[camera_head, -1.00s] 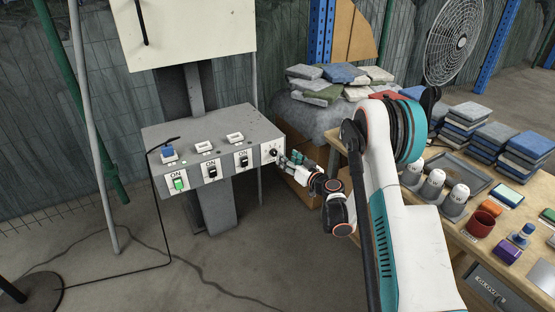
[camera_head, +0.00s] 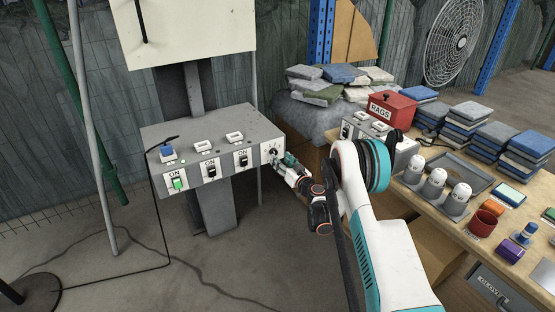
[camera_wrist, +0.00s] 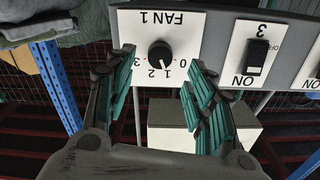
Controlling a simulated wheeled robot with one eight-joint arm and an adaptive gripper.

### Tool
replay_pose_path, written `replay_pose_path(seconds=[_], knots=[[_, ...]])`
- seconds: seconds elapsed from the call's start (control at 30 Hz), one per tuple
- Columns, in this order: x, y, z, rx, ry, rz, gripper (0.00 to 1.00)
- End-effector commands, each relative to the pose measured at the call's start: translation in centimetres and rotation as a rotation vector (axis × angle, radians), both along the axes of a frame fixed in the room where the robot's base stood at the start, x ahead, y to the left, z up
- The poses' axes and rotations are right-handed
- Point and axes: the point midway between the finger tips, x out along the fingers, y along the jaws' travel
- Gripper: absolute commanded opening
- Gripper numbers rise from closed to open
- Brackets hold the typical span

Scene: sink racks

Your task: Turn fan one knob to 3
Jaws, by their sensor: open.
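The fan one knob (camera_wrist: 160,54) is a round black dial on a white plate (camera_wrist: 192,22) marked FAN 1, upside down in the wrist view. Its figures 0 to 3 run along the lower side, with 3 at the left and 0 at the right. I cannot tell surely which figure its pointer faces. My gripper (camera_wrist: 160,68) is open, with teal fingers on either side of the knob and no clear contact. In the head view, my gripper (camera_head: 283,161) is close to the right end of the grey control box (camera_head: 213,136), partly hiding the knob.
Black ON switches (camera_head: 243,158) sit left of the knob, and a green-lit one (camera_head: 178,183) is at the far left. A wooden workbench (camera_head: 440,225) stands right, holding a red RAGS box (camera_head: 388,110), grey-white canisters (camera_head: 435,183) and stacked cloths. A standing fan (camera_head: 455,42) is behind.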

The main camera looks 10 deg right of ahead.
Motion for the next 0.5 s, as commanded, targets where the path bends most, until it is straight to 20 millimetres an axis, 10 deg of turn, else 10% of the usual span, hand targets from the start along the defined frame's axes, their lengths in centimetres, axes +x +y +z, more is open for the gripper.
replay_pose_path(seconds=[0.5], knots=[[4.0,1.3,0.0,0.000,0.000,0.000,0.49]])
